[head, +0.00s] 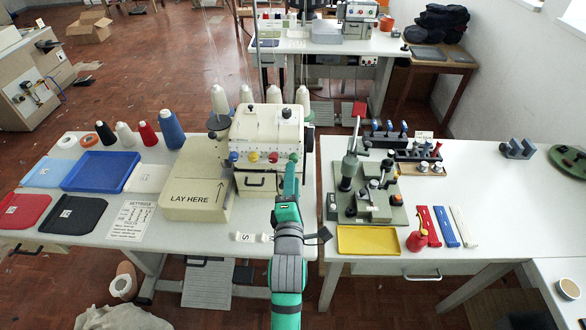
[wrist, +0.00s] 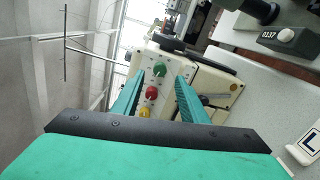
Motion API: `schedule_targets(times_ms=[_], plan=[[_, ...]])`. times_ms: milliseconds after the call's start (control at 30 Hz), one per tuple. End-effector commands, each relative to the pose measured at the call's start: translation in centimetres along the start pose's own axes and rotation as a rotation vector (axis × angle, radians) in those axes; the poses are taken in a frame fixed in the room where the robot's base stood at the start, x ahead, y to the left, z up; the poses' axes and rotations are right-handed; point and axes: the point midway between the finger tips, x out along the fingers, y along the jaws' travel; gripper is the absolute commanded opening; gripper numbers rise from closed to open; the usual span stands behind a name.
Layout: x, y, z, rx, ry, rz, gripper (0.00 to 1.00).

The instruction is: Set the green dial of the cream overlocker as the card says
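The cream overlocker (head: 262,128) stands on the left white table, with blue, yellow and red dials along its front. In the wrist view its green dial (wrist: 160,70) is beyond a red dial (wrist: 152,92) and a yellow dial (wrist: 145,112). My gripper (wrist: 160,76) is open, its fingers on either side of the dials' row and pointing toward the green dial. I cannot tell whether they reach it. In the head view my arm covers part of the machine's right front. A printed card (head: 131,219) lies at the table's front; its text is too small to read.
A flat "LAY HERE" bed (head: 195,190) adjoins the machine. Thread cones (head: 171,129) and a blue tray (head: 100,170) are to the left. Small letter tags (head: 244,237) lie near my arm. A green-based press (head: 362,200) and yellow tray (head: 368,240) are to the right.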

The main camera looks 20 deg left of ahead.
Motion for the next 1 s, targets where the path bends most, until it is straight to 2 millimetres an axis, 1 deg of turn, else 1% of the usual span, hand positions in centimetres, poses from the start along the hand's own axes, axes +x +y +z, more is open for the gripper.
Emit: schedule_targets(times_ms=[33,100,200,333,500,1000], plan=[[-1.0,-0.1,-0.1,0.001,0.001,-0.002,0.40],[-2.1,-0.1,-0.1,0.001,0.001,-0.001,0.40],[-3.4,-0.1,-0.1,0.002,0.001,-0.001,0.40],[-4.5,0.0,-0.1,0.001,0.002,0.000,0.40],[-5.0,0.0,-0.1,0.000,0.003,0.000,0.40],[-5.1,0.0,-0.1,0.002,0.002,0.000,0.40]])
